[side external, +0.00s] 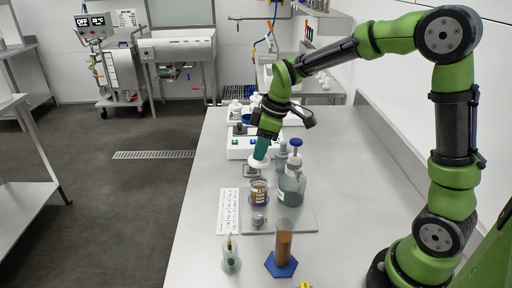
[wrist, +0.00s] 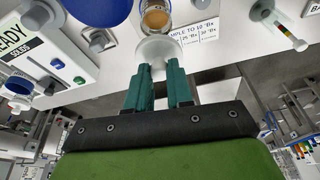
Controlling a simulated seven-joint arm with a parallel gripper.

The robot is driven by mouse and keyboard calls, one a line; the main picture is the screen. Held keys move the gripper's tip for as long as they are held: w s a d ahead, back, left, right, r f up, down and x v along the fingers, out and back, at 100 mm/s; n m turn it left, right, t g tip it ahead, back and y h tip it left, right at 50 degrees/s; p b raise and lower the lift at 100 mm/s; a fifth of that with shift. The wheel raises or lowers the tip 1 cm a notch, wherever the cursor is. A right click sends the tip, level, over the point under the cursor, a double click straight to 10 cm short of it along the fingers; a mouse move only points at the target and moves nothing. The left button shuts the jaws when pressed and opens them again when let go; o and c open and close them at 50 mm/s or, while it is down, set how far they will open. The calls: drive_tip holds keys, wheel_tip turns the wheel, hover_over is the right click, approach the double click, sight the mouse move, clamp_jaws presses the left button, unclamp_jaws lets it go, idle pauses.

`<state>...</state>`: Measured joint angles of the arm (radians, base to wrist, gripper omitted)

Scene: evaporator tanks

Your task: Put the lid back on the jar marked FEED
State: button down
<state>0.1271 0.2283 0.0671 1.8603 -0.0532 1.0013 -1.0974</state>
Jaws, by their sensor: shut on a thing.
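My gripper (side external: 261,153) points down over the bench with its teal fingers tilted slightly. In the wrist view the fingertips (wrist: 158,68) are closed on a pale round piece (wrist: 158,48), which looks like the lid. It also shows as a white disc (side external: 259,164) at the fingertips in the side view. An open glass jar (side external: 258,190) with amber contents and a pale label stands just in front of and below the gripper. The jar also shows in the wrist view (wrist: 156,17), just beyond the held piece. I cannot read FEED on any jar.
A large glass bottle (side external: 292,187) stands right of the jar, close to it. A brown-filled cylinder on a blue base (side external: 281,265) and a small tube holder (side external: 231,262) stand nearer the camera. A printed card (side external: 228,211) lies left. White equipment (side external: 238,148) stands behind the gripper.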

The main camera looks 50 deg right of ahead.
sight(261, 167)
drive_tip(key=shift+f, duration=3.05)
drive_tip(key=shift+f, duration=0.15)
drive_tip(key=c, duration=0.9)
unclamp_jaws()
drive_tip(key=shift+o, duration=0.2)
drive_tip(key=o, duration=0.4)
drive_tip(key=shift+r, duration=3.5)
